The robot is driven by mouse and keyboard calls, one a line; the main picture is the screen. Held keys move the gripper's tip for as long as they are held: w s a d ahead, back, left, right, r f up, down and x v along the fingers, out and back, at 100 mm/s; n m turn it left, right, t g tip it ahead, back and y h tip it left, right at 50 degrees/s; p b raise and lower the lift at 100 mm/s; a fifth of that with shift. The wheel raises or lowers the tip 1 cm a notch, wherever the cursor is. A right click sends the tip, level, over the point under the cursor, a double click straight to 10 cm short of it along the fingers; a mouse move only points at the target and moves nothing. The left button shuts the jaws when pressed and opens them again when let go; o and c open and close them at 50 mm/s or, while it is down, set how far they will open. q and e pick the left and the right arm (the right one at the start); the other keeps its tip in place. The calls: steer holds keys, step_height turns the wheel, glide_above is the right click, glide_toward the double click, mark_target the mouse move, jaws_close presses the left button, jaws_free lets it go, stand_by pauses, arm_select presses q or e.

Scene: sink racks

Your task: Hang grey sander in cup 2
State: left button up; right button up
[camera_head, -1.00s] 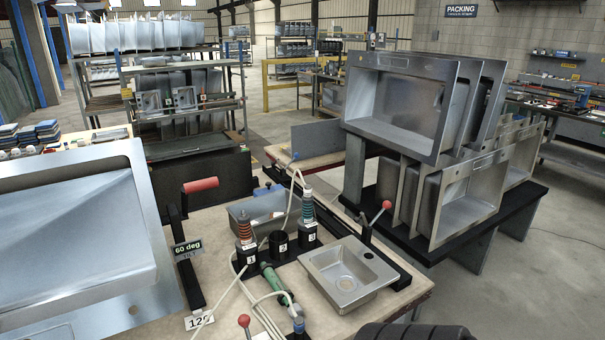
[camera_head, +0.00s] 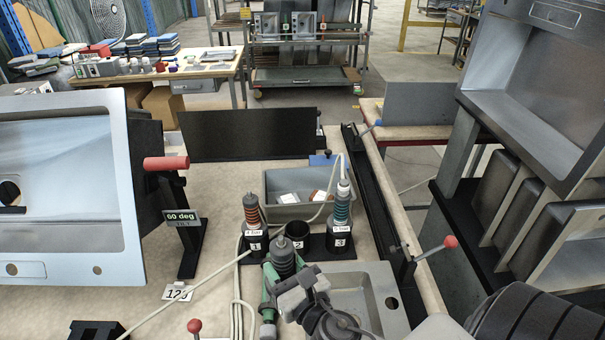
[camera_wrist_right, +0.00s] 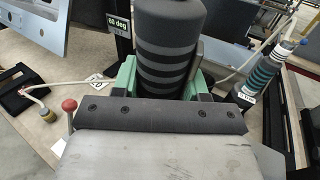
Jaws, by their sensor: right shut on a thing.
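The grey sander (camera_head: 284,255) is a dark cylinder with grey bands. My right gripper (camera_head: 284,278) is shut on it and holds it nearly upright, just in front of the cup rack. In the right wrist view the sander (camera_wrist_right: 168,45) stands between green side pieces (camera_wrist_right: 125,77). Cup 2 (camera_head: 297,241) is the black middle cup and looks empty; the sander and gripper partly cover its front. Cup 1 (camera_head: 254,244) holds a red-banded tool and cup 3 (camera_head: 339,243) a teal-banded tool. The sander's lower end is hidden. My left gripper is out of view.
A grey bin (camera_head: 290,211) stands behind the cups. A small steel sink (camera_head: 375,290) lies right of the gripper. Red-knobbed levers (camera_head: 450,242) and (camera_head: 194,326), a pale hose (camera_head: 238,290) and a large sink (camera_head: 70,180) are nearby.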

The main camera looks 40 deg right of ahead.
arm_select(q)
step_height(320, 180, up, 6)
steer(key=p, duration=0.5)
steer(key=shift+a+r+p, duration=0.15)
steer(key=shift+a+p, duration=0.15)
steer(key=shift+p, duration=0.05)
arm_select(e)
steer(key=w+d+r+m+g+h, duration=0.1)
steer(key=w+d+m+h, duration=0.2)
steer(key=w+d, duration=1.3)
steer(key=w+h, duration=0.2)
steer(key=w, duration=0.2)
steer(key=shift+d, duration=0.25)
steer(key=shift+f, duration=0.1)
arm_select(q)
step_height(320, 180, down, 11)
steer(key=b, duration=1.1)
arm_select(e)
step_height(320, 180, down, 11)
steer(key=shift+f, duration=0.15)
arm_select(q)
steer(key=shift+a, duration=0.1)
arm_select(e)
steer(key=shift+f, duration=0.1)
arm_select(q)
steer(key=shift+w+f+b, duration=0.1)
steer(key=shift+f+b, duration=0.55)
arm_select(e)
steer(key=shift+f, duration=0.5)
